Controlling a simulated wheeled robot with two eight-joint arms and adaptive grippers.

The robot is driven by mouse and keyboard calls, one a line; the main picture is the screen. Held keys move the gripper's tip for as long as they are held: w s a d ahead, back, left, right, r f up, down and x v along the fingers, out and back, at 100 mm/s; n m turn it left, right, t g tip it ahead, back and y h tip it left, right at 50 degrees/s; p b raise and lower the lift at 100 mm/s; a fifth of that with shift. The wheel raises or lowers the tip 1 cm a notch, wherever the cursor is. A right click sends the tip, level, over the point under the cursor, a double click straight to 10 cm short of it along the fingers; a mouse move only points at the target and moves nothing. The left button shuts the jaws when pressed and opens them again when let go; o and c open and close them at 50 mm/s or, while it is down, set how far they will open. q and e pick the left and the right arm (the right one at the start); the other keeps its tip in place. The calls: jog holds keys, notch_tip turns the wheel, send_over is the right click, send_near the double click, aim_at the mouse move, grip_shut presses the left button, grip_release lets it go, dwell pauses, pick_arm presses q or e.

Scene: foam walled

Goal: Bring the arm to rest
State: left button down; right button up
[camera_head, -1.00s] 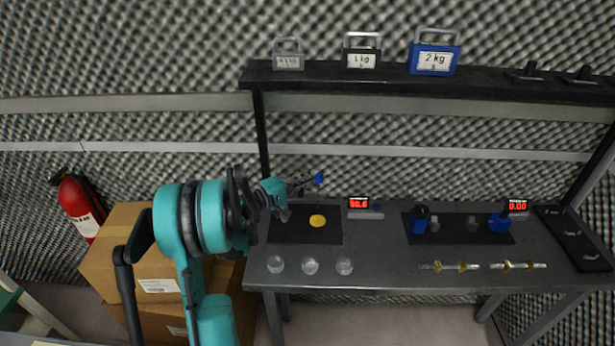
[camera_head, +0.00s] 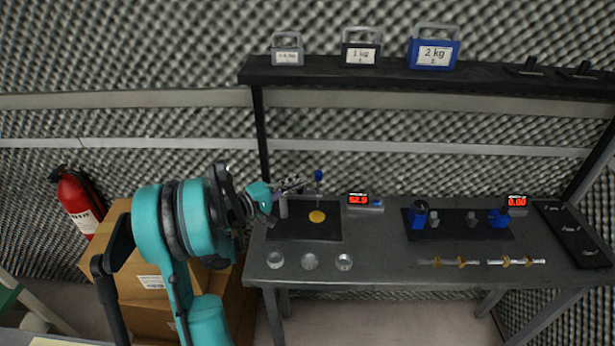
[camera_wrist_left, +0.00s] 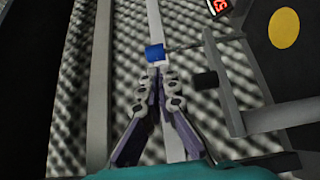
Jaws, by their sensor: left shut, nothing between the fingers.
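My left arm comes in from the left of the head view. Its gripper (camera_head: 299,183) is shut and empty above the back left of the bench. In the left wrist view the closed fingertips (camera_wrist_left: 155,78) point at a small blue block (camera_wrist_left: 154,52) just beyond them; a gap to it is hard to judge. The blue piece (camera_head: 318,175) also shows in the head view, right of the fingertips, above a black plate (camera_head: 285,233) with a yellow disc (camera_head: 317,216). My right arm is not in view.
The dark bench (camera_head: 390,260) holds three clear round dishes (camera_head: 310,261), lit red displays (camera_head: 358,199), blue fixtures and brass-ringed rods. A shelf (camera_head: 390,75) with three labelled weights hangs behind. Cardboard boxes (camera_head: 150,262) and a fire extinguisher (camera_head: 76,202) stand at left.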

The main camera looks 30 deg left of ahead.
pick_arm(q)
jog(key=v, duration=0.8)
jog(key=d+f+m+g, duration=0.2)
jog(key=d+m+g, duration=0.4)
jog(key=d, duration=1.3)
jog(key=s+d+f+m+g+y, duration=0.1)
jog(key=s+d+m+y, duration=0.2)
jog(key=s, duration=0.3)
jog(key=s+d+f+m+g+y, duration=0.1)
jog(key=s+d+m+g+y, duration=0.1)
jog(key=s, duration=0.5)
jog(key=d+m+y, duration=0.1)
jog(key=d+m, duration=0.1)
jog(key=d, duration=0.1)
jog(key=shift+s+d+f+m+g, duration=0.2)
jog(key=shift+s+d+m+g, duration=0.1)
jog(key=shift+d+m, duration=0.1)
